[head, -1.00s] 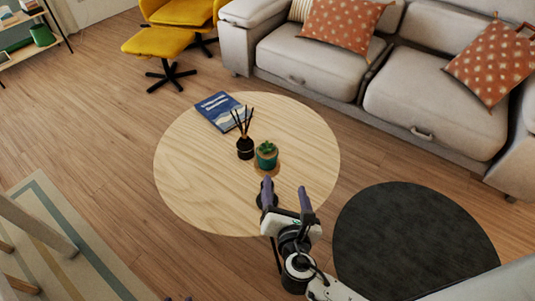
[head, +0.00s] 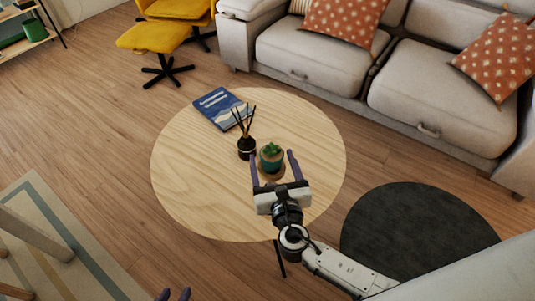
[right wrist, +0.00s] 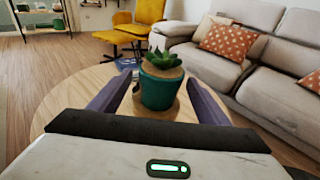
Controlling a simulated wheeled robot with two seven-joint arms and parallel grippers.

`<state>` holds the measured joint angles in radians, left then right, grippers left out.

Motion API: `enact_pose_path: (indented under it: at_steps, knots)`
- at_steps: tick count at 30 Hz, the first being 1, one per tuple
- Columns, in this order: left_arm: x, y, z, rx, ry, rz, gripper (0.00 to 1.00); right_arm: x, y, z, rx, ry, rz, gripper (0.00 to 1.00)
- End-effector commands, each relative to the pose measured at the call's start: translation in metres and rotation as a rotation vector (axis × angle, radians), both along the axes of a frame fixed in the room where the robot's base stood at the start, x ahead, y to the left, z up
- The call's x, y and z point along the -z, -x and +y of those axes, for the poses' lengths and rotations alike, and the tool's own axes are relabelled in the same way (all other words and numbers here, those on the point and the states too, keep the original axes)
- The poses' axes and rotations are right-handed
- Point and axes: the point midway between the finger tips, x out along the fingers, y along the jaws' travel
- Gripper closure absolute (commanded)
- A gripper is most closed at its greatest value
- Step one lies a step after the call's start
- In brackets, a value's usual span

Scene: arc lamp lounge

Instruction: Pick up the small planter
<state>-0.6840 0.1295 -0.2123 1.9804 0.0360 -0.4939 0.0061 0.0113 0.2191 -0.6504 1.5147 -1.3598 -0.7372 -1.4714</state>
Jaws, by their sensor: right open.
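In the right wrist view the planter (right wrist: 160,88) stands in the middle, between the finger lines. My right gripper (head: 272,170) is open, with one purple finger on each side of the pot; I cannot tell whether either finger touches it. Only the purple fingertips of my left gripper (head: 173,294) show at the bottom edge of the head view; how far apart they are is hard to judge.
A dark reed diffuser (head: 246,148) stands just left of the planter, close to the left finger. A blue book (head: 221,109) lies farther back on the table. A grey sofa (head: 310,60) is behind, and a dark round pouf or rug (head: 415,240) is at right.

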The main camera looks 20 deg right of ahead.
Motion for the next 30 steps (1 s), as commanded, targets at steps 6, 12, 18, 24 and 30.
enact_pose_path:
  at_steps: [6, 12, 18, 24, 30]
  knots:
    - [0.001, 0.000, 0.000, 0.002, -0.002, 0.002, 0.69, 0.002, -0.004, -0.003, 0.003, 0.000, 0.001, 0.30]
    - [0.001, 0.001, -0.001, 0.002, -0.001, 0.004, 0.69, 0.001, -0.004, -0.003, 0.003, -0.001, 0.001, 0.48]
    - [0.001, 0.001, -0.001, 0.001, 0.002, 0.002, 0.69, 0.000, -0.004, -0.002, 0.003, -0.001, -0.001, 0.80]
    - [0.000, 0.001, -0.001, -0.001, 0.003, 0.001, 0.69, -0.001, -0.004, -0.002, 0.003, -0.001, -0.001, 0.80]
    - [-0.011, 0.001, -0.001, -0.004, 0.005, -0.001, 0.69, -0.027, -0.004, -0.002, 0.004, -0.004, -0.005, 0.80]
